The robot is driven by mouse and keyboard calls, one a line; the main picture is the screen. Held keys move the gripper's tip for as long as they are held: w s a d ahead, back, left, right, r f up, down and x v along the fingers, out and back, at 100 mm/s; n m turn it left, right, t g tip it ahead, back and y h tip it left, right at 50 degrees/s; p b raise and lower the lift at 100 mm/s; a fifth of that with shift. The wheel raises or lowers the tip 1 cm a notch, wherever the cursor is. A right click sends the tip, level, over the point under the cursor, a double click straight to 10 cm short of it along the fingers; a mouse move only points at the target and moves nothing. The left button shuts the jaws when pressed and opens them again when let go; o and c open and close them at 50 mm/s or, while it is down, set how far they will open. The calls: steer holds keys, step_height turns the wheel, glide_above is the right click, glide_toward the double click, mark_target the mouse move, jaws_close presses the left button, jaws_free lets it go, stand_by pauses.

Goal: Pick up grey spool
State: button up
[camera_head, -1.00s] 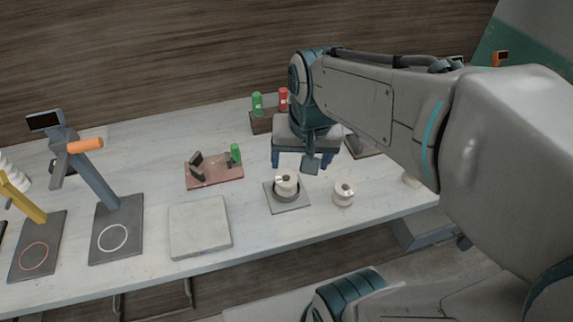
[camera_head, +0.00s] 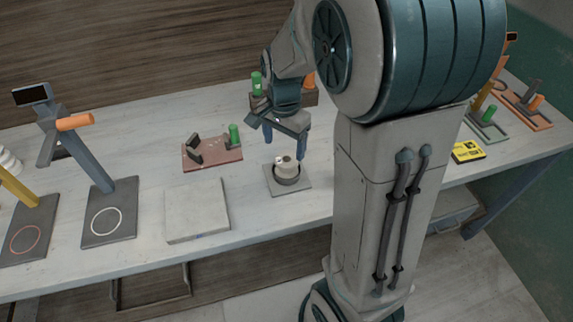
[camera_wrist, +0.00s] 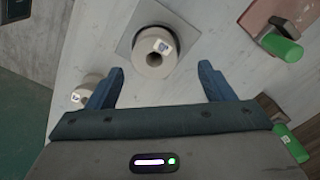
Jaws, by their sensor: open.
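A pale grey spool (camera_head: 287,170) with a small label on top stands upright in a dark ring on a square grey plate (camera_head: 304,186). In the wrist view this spool (camera_wrist: 150,66) shows its centre hole, just beyond the gap between my fingers. My gripper (camera_head: 284,150) is open and empty, pointing down over the back of the plate. In the wrist view my gripper's two fingers (camera_wrist: 161,73) are spread wide and apart from the spool. A second pale spool (camera_wrist: 90,84) lies outside the left finger, partly covered by it; my arm hides it in the head view.
A reddish board with a green cylinder (camera_head: 234,134) lies left of the plate. A pale slab (camera_head: 197,210) and dark stands (camera_head: 108,222) are further left. A yellow box (camera_head: 467,152) is at the right. Bare tabletop lies between slab and plate.

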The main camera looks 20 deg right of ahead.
mark_target(287, 161)
steer(key=f, duration=0.6)
steer(key=shift+s+d+f, duration=0.25)
steer(key=shift+s, duration=0.05)
steer(key=c, duration=1.1)
steer(key=shift+r, duration=0.1)
